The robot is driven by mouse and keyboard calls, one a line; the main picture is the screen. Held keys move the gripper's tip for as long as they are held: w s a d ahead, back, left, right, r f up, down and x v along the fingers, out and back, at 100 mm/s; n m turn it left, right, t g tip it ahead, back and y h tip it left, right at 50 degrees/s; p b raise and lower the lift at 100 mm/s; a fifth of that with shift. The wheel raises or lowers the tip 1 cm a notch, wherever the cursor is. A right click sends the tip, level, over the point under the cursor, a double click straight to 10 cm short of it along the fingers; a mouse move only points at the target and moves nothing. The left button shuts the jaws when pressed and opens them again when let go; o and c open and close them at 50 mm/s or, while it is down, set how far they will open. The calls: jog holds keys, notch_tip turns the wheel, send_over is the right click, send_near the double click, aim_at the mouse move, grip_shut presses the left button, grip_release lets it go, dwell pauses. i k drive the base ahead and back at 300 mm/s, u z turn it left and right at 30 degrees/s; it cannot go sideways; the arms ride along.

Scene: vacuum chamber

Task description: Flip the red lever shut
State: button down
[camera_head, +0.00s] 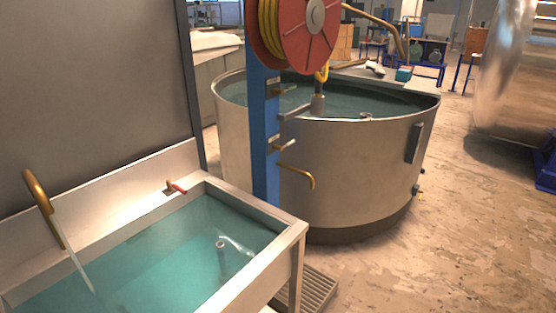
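A small red lever (177,187) sits on a brass-coloured fitting at the back rim of the steel sink (272,208), near its far right corner. The lever points to the right and slightly down. A brass spout (38,192) rises at the sink's left, and a stream of water (77,266) runs from it into the basin. The basin holds blue-green water (150,265) with a short upright pipe (221,246) in it. My gripper is not in view.
A blue post (265,150) with a red hose reel (300,30) stands behind the sink. A large round steel tank (340,165) of water stands beyond it. A grey panel (90,90) rises behind the sink. Concrete floor (460,230) is open at the right.

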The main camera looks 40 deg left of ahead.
aim_at(170, 185)
jog(key=u, duration=0.3)
jog(key=i, duration=1.3)
jog(key=u, duration=1.3)
jog(key=i, duration=0.55)
jog(key=u, duration=0.2)
jog(key=k, duration=0.95)
jog(key=u, duration=0.15)
jog(key=i, duration=0.95)
jog(key=z, duration=0.05)
